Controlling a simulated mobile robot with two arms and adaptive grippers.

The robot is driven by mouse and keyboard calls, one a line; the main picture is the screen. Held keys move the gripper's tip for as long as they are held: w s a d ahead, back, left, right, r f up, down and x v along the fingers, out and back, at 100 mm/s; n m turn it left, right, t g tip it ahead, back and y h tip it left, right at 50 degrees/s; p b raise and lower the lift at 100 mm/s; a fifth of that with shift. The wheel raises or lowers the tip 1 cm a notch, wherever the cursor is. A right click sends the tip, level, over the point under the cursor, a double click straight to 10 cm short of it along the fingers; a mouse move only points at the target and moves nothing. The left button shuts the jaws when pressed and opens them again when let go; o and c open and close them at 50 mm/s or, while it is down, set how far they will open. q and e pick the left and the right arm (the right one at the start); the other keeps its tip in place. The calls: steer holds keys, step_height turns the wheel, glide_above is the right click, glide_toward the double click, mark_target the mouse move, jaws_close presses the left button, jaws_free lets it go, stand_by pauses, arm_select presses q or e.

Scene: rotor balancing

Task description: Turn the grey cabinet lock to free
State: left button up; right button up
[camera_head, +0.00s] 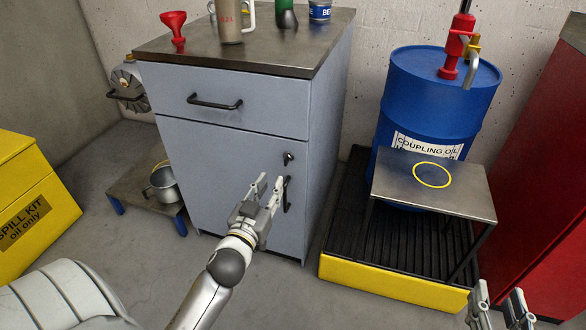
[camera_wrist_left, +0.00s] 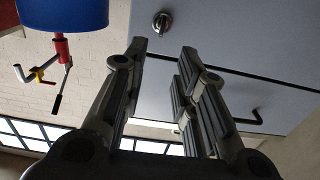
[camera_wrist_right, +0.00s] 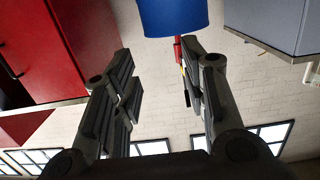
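The grey cabinet (camera_head: 225,165) stands against the wall with a drawer above a door. Its lock (camera_head: 288,158) is a small metal knob high on the right side of the door, above the dark vertical door handle (camera_head: 287,194). The lock also shows in the left wrist view (camera_wrist_left: 162,22), beyond the fingertips. My left gripper (camera_head: 269,185) is open and empty in front of the door, a little below and left of the lock in the head view, apart from it. My right gripper (camera_head: 500,292) is open and empty at the lower right, far from the cabinet.
A blue drum (camera_head: 410,100) stands on a yellow-edged grate (camera_head: 390,278) at right, behind a small metal stand (camera_head: 450,195). A red cabinet (camera_head: 545,200) is far right. A pot (camera_head: 163,186) sits on a low platform at left. A yellow spill kit box (camera_head: 30,210) is further left.

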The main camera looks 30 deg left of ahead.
mark_target(285, 159)
arm_select(q)
steer(key=b+x, duration=0.1)
steer(key=x, duration=0.8)
steer(key=shift+w+b, duration=0.15)
steer(key=shift+b, duration=0.2)
steer(key=shift+w+a, duration=0.15)
steer(key=shift+w, duration=0.5)
arm_select(e)
step_height(285, 159, up, 9)
steer(key=a+t+y, duration=0.1)
steer(key=t+y, duration=0.1)
steer(key=t, duration=0.3)
steer(key=shift+s, duration=0.4)
arm_select(q)
jaws_close()
